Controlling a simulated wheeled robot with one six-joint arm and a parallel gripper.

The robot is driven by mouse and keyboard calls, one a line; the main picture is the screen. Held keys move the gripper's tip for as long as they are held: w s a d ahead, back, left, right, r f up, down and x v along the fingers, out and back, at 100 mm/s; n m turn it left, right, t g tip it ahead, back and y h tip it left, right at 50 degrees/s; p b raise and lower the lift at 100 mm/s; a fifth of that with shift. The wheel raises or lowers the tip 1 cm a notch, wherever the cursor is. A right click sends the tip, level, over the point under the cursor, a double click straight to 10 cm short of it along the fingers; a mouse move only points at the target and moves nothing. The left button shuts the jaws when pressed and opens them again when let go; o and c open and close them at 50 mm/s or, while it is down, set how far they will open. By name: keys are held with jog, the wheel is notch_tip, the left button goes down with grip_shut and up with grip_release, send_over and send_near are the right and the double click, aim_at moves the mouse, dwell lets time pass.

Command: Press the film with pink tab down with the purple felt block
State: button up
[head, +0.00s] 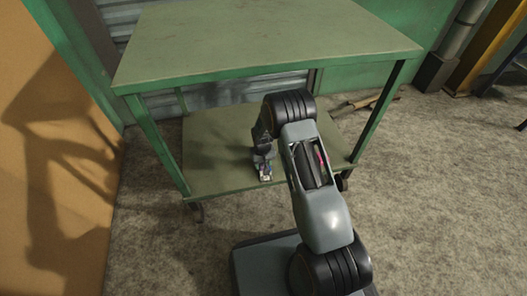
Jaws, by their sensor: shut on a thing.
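My gripper (264,167) is low over the lower shelf of the green cart (222,180), near its front edge. It is small in the head view and partly dark. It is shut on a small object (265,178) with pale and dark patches. I cannot make out from here whether this is the purple felt block, or whether it touches the shelf.
The cart's upper shelf (260,40) is bare and overhangs the lower one. Green legs (158,145) stand at its corners, with casters below. A tan panel (50,150) stands at left. Loose brownish pieces (368,102) lie behind the cart at right. The floor at right is clear.

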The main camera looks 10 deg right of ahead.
jog(key=shift+w+a, duration=0.1)
jog(key=shift+a, duration=0.7)
notch_tip(320, 180, up, 8)
jog(key=p, duration=0.5)
jog(key=shift+d, duration=0.1)
